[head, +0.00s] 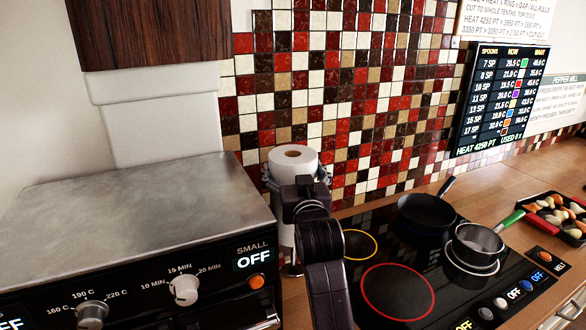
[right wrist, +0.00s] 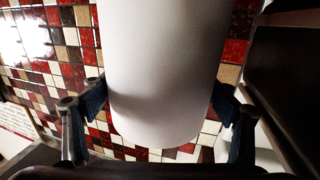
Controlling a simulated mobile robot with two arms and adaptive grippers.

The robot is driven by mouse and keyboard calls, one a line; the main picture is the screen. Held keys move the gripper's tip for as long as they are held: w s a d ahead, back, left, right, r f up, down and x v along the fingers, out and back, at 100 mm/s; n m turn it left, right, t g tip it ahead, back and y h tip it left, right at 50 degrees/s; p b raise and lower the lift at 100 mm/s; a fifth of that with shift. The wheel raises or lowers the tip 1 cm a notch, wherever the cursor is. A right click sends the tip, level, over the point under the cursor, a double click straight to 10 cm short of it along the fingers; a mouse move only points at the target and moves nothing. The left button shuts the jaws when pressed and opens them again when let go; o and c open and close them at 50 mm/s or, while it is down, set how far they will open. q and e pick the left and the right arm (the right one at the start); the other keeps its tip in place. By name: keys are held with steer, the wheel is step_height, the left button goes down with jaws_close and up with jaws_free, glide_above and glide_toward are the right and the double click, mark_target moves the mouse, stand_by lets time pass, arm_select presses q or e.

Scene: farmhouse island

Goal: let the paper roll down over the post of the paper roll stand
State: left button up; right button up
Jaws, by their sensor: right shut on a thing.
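The white paper roll (head: 294,158) is upright in the head view, its top with the core hole showing, between the oven and the hob. My right gripper (head: 297,184) is shut around its side, and the arm in front hides much of the roll. In the right wrist view the roll (right wrist: 165,70) fills the middle, with blue finger pads of my right gripper (right wrist: 163,108) on both sides. Below the roll, a small grey metal part, seemingly the paper roll stand (head: 292,270), shows near the counter. Its post is not visible, so I cannot tell whether it is inside the core. My left gripper is not in view.
A metal-topped oven (head: 120,210) stands close on the left. A black hob (head: 395,262) with a pan (head: 425,213) and a pot (head: 476,245) lies on the right. The tiled wall (head: 345,90) is close behind the roll.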

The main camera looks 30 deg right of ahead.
steer(key=shift+f+b, duration=1.55)
steer(key=shift+f, duration=1.1)
steer(key=shift+s+f, duration=0.15)
steer(key=shift+f, duration=0.1)
